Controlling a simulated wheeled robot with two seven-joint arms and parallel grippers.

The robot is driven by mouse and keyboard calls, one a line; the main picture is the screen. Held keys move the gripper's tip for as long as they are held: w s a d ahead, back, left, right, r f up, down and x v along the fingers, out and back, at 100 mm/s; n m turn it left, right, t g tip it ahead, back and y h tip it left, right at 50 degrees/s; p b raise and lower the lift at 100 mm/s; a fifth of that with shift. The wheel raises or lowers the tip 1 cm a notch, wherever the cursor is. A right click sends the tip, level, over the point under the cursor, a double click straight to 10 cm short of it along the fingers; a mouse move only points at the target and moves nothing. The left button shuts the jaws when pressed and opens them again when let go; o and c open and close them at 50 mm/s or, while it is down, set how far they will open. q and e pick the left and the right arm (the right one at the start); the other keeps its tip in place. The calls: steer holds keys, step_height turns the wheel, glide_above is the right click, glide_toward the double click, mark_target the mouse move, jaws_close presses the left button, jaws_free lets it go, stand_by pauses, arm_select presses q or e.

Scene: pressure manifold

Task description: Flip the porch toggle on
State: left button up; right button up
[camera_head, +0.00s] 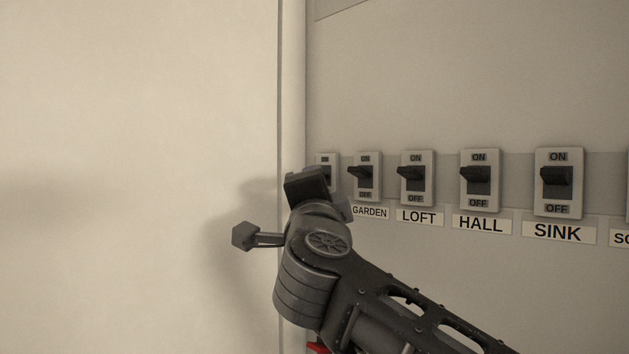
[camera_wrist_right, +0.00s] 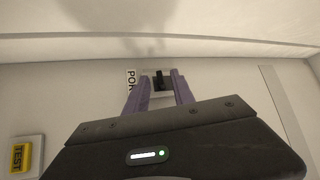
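The leftmost switch (camera_head: 325,158) is half hidden behind my right arm in the head view, and its label is covered. In the right wrist view a switch with a dark toggle (camera_wrist_right: 159,82) sits beside a label (camera_wrist_right: 131,79) reading "POR", the rest hidden. My right gripper (camera_wrist_right: 160,84) has its two purple fingers apart, with the toggle seen in the gap between them and nothing held. I cannot tell whether the fingers touch it, or which way it is flipped. In the head view the right hand (camera_head: 307,186) is in front of that switch. My left gripper is out of view.
To the right stand the garden (camera_head: 367,185), loft (camera_head: 428,172), hall (camera_head: 492,175) and sink (camera_head: 577,175) switches. A pale wall (camera_head: 140,130) is close on the left. A yellow TEST button (camera_wrist_right: 20,157) shows in the wrist view.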

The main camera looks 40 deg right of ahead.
steer(key=shift+w+d, duration=0.1)
steer(key=shift+w, duration=0.05)
steer(key=shift+c, duration=0.2)
jaws_close()
stand_by(0.3)
